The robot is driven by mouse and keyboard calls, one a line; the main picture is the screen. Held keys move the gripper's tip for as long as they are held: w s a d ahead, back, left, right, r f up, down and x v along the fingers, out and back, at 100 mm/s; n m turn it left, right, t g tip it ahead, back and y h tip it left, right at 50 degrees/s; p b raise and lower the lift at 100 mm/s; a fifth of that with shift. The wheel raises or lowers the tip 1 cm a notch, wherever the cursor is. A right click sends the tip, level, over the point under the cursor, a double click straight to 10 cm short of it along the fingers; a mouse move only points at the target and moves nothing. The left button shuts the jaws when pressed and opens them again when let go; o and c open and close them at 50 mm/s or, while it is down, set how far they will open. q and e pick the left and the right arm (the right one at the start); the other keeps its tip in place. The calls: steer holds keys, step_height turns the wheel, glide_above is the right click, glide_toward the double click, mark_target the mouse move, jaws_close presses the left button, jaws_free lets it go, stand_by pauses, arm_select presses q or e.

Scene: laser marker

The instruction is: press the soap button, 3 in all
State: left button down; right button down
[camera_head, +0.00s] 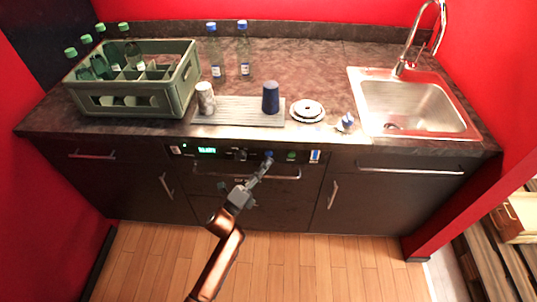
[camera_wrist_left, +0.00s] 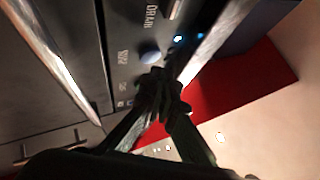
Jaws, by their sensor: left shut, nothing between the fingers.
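The soap button looks to be the round blue-grey button (camera_wrist_left: 150,56) on the dark control panel (camera_wrist_left: 122,32); the small label beside it is hard to read. In the head view a blue button (camera_head: 268,154) sits on the panel just above my left fingertips. My left gripper (camera_head: 266,163) is shut and empty, reaching up to the panel from the front. In the left wrist view its fingertips (camera_wrist_left: 161,76) are right at the button's edge and overlap it slightly. I cannot tell whether they touch it. My right gripper is not in view.
A green button (camera_head: 291,155) and a light switch plate (camera_head: 315,156) sit right of the fingertips. A bar handle (camera_head: 285,177) runs below the panel. The counter above holds a green crate (camera_head: 130,101), a drying mat (camera_head: 238,118) with cups, bottles and a sink (camera_head: 405,105).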

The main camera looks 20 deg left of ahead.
arm_select(q)
steer(key=shift+w+a, duration=0.1)
steer(key=shift+w, duration=0.3)
steer(key=shift+w+a, duration=0.15)
steer(key=shift+w, duration=0.2)
stand_by(0.6)
steer(key=shift+s, duration=0.1)
steer(key=shift+s+d, duration=0.25)
steer(key=shift+s, duration=0.45)
steer(key=shift+s, duration=0.1)
steer(key=s+p, duration=0.1)
steer(key=s, duration=0.1)
steer(key=s+d, duration=0.1)
steer(key=s, duration=0.1)
steer(key=shift+s+d+p, duration=0.2)
steer(key=shift+s+p, duration=0.1)
steer(key=shift+p, duration=0.1)
